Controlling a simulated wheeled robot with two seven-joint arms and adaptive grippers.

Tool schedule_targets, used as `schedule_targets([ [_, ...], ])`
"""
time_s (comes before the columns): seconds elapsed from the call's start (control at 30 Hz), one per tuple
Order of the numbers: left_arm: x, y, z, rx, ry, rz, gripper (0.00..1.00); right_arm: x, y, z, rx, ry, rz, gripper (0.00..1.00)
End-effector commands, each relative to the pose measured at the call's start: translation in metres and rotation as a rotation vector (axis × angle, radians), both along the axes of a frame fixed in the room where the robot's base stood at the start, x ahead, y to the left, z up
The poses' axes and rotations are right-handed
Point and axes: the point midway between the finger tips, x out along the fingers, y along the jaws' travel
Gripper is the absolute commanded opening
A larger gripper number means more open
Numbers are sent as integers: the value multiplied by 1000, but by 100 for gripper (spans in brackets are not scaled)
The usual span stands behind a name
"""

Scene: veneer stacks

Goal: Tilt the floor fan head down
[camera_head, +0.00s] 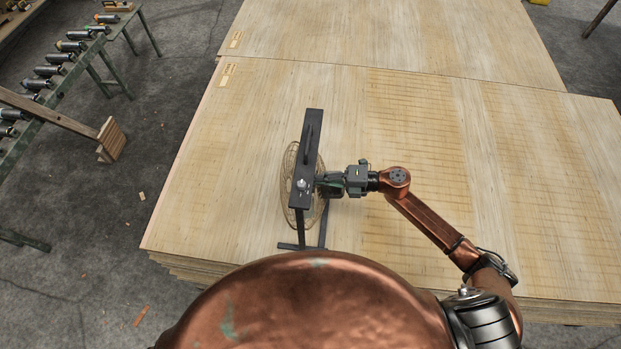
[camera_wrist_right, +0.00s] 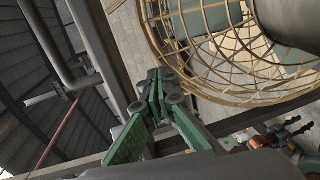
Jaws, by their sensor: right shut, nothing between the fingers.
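The floor fan stands on the veneer stack near its front edge, in the middle of the head view. Its dark frame (camera_head: 304,170) is seen from above, and the round wire cage of the fan head (camera_head: 288,180) shows mostly on the frame's left side. My right gripper (camera_head: 324,186) reaches in from the right and is at the frame's right side. In the right wrist view the green fingers of the right gripper (camera_wrist_right: 160,90) are closed together, empty, close to the wire cage (camera_wrist_right: 215,60). I cannot tell whether they touch it. My left gripper is not in view.
The veneer stack (camera_head: 450,200) is wide and flat, clear to the right of the fan apart from my right arm. Another stack (camera_head: 400,35) lies behind it. A green roller conveyor (camera_head: 65,75) and a wooden piece (camera_head: 110,140) stand at the left over a grey floor (camera_head: 90,220).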

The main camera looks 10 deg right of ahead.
Motion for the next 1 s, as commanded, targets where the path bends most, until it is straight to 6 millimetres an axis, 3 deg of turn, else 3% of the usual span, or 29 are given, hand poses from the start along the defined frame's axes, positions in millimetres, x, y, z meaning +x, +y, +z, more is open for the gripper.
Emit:
schedule_targets([
  [0.27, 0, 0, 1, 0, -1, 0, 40, -2, -9, 3, -1, 0, 2, 0],
  [0.7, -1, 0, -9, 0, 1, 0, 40, -22, -91, 23, -4, 2, 11, 0],
  [1.0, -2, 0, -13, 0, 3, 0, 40, -31, -122, 35, 0, -1, 12, 0],
])
